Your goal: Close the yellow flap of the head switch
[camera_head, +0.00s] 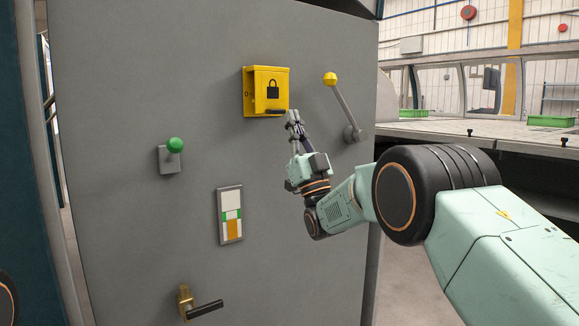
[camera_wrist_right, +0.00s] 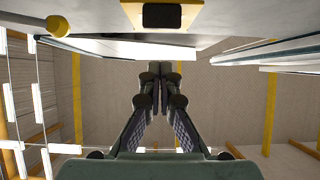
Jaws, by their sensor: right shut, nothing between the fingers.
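The yellow head switch (camera_head: 248,92) is mounted high on the grey panel. Its yellow flap (camera_head: 281,88) bears a black padlock mark and stands out from the back plate. I cannot tell its exact angle. A dark part shows at its lower edge. My right gripper (camera_head: 292,118) is just below and right of the flap's lower corner, fingers pointing up. Its fingers are together and empty, as the right wrist view (camera_wrist_right: 160,72) also shows. There, a yellow part with a dark rectangle (camera_wrist_right: 162,14) is ahead of the fingertips. Contact cannot be told. My left gripper is not in view.
A lever with a yellow ball (camera_head: 330,79) is right of the switch, close to my right gripper.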

